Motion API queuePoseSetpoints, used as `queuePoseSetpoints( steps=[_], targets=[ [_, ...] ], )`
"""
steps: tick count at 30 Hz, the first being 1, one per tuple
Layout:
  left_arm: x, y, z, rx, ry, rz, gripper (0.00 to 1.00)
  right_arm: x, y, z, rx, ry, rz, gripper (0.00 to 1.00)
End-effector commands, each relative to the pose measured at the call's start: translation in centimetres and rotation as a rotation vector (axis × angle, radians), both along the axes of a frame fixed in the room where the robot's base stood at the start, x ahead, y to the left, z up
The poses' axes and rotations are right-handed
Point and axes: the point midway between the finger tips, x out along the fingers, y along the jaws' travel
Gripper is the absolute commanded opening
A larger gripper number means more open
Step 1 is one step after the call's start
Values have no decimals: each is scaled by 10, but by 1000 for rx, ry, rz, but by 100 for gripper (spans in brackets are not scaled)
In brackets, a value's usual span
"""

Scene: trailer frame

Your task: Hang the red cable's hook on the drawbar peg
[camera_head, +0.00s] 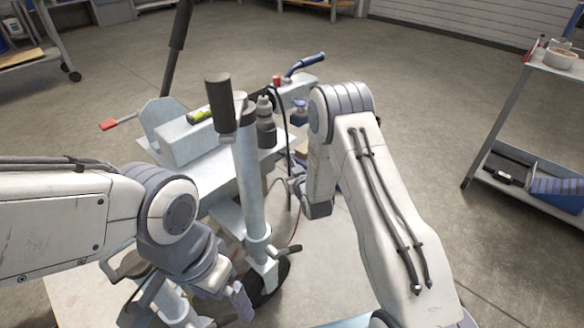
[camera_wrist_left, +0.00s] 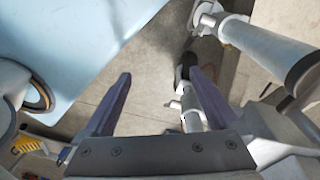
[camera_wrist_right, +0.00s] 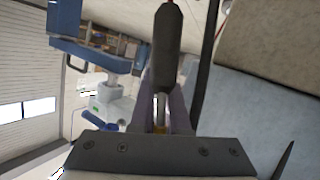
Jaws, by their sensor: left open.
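My left gripper (camera_head: 232,303) is open, low in front of the trailer frame; its fingers also show apart in the left wrist view (camera_wrist_left: 160,78), with nothing between them. My right gripper (camera_head: 298,190) is mostly hidden behind its own arm beside the drawbar (camera_head: 215,175). In the right wrist view its fingers (camera_wrist_right: 168,98) are close together around a slim piece with a dark sleeve (camera_wrist_right: 167,45), which seems to be the red cable's hook end. The red cable (camera_head: 297,230) shows as a thin line below this gripper. I cannot pick out the peg.
The upright jockey post (camera_head: 247,170) with its dark top stands between my arms. The coupling's blue handle (camera_head: 305,64) is beyond it, and a grey bottle-shaped part (camera_head: 265,122) is beside the post. A shelf cart (camera_head: 530,120) stands at right. The floor between is clear.

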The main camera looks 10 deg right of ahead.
Motion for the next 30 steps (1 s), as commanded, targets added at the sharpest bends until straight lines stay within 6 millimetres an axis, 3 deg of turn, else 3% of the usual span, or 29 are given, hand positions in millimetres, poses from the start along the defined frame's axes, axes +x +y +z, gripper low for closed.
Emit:
queuePoseSetpoints(
  steps=[1,2,14,30],
  targets=[
    [0,0,0,0,0,0,94,0,0,0,0,0,0,34],
    [0,0,0,0,0,0,94,0,0,0,0,0,0,46],
    [0,0,4,0,0,0,94,-6,0,2,0,3,0,46],
    [0,0,45,0,0,0,94,-93,-5,28,0,4,-1,46]
  ],
)
